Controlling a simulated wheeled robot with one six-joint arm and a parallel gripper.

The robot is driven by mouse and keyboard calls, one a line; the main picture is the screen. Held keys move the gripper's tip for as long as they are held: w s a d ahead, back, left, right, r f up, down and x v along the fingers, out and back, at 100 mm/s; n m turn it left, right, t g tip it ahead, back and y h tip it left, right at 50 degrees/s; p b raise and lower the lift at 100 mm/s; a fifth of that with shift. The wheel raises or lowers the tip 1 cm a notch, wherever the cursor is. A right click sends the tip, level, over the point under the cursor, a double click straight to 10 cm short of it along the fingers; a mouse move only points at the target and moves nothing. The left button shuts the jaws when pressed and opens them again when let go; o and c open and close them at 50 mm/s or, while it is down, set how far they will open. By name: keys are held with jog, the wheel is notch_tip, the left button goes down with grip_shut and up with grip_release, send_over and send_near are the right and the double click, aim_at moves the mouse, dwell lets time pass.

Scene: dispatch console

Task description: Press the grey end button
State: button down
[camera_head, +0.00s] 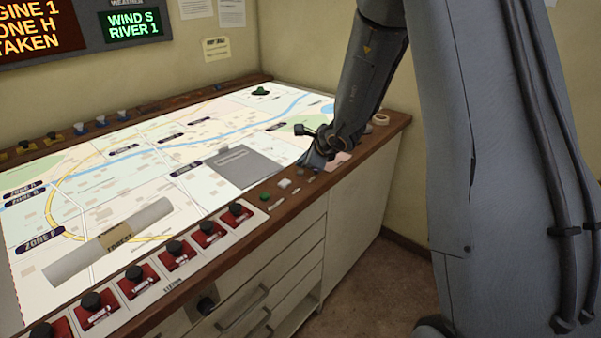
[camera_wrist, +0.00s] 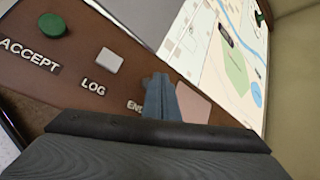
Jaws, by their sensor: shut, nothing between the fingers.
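My gripper (camera_head: 314,163) reaches down to the wooden front rail of the console. In the wrist view its closed blue-grey fingers (camera_wrist: 162,98) are over the spot beside the END label (camera_wrist: 134,106). The label is partly covered by the fingers. The grey end button is mostly or wholly hidden behind the fingertips. I cannot tell whether they touch it or whether it is pressed down. To its left are the pale square LOG button (camera_wrist: 109,61) and the round green ACCEPT button (camera_wrist: 53,25).
The lit map table (camera_head: 150,150) lies behind the rail, with a grey plate (camera_head: 240,165) on it. Red switch panels with black knobs (camera_head: 209,228) line the front edge. A pink paper (camera_wrist: 193,103) lies right of the fingers. Drawers (camera_head: 265,290) are below.

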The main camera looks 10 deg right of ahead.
jog(key=shift+f+b, duration=0.85)
jog(key=shift+b, duration=0.75)
dwell(0.7)
dwell(0.4)
jog(key=shift+r+p, duration=0.45)
jog(key=shift+r, duration=0.4)
jog(key=shift+r+p, duration=1.8)
jog(key=shift+r, duration=0.7)
jog(key=shift+r, duration=0.1)
notch_tip(320, 180, up, 8)
jog(key=p, duration=0.6)
jog(key=shift+p, duration=0.3)
